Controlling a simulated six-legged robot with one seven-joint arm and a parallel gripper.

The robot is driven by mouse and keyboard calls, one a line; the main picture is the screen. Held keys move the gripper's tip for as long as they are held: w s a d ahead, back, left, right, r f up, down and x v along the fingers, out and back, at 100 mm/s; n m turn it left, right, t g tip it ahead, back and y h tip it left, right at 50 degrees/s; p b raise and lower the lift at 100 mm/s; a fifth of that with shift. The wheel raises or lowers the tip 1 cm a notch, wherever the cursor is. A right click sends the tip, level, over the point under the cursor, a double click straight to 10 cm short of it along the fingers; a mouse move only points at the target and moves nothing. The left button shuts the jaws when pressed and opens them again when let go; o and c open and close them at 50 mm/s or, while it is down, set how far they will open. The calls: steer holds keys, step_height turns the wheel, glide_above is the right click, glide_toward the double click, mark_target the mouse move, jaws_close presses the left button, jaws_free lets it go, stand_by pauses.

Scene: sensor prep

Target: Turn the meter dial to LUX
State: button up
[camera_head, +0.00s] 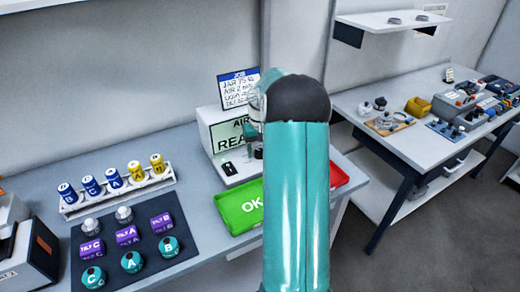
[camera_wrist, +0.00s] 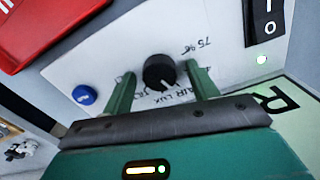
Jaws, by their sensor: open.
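The meter is a white box (camera_head: 207,125) on the bench with a green screen (camera_head: 230,139) partly reading "AIR" and "REA"; my teal arm hides its right side. In the wrist view its white panel (camera_wrist: 110,48) carries a round black dial (camera_wrist: 159,72). Labels around the dial include "75%", "AIR" and "LUX"; I cannot tell which one it points to. My gripper (camera_wrist: 160,68) is open, with one green finger on each side of the dial. A gap seems to show on both sides; contact is unclear. The head view hides the dial.
The panel also has a blue button (camera_wrist: 84,95) and a black rocker switch (camera_wrist: 264,22) beside a green light. A green OK tray (camera_head: 238,207) and a red tray (camera_head: 338,177) lie before the meter.

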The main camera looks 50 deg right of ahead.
steer(key=shift+c, duration=0.5)
steer(key=c, duration=0.9)
steer(key=shift+m, duration=0.3)
steer(key=m, duration=0.3)
steer(key=shift+m, duration=2.1)
steer(key=o, duration=1)
